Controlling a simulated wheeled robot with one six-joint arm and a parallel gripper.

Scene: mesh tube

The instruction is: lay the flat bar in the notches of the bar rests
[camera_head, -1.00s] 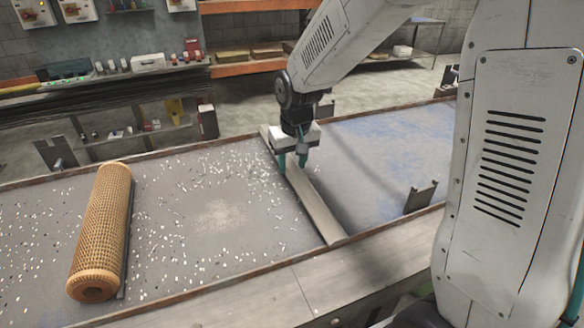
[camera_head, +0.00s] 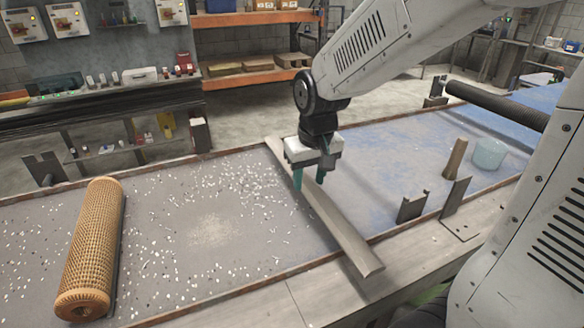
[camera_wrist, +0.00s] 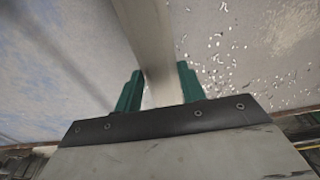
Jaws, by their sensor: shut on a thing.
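The flat bar (camera_head: 343,240) is a long grey metal strip slanting from the far rail of the table to its near rail. My gripper (camera_head: 309,182) is shut on it, with a green finger on either side. The near end of the bar reaches over the near rail and looks raised. In the wrist view the bar (camera_wrist: 150,50) runs between the fingers (camera_wrist: 157,92). A notched upright bracket, seemingly a bar rest (camera_head: 412,206), stands at the near rail, right of the bar. Similar brackets stand at the far side, right (camera_head: 436,90) and left (camera_head: 44,167).
A tan mesh tube (camera_head: 92,250) lies on the left of the table (camera_head: 180,235), with white chips scattered beside it. At right stand a plate bracket (camera_head: 455,197), a wooden block (camera_head: 455,158) and a pale blue cylinder (camera_head: 489,153). A dark rod (camera_head: 497,105) juts in above them.

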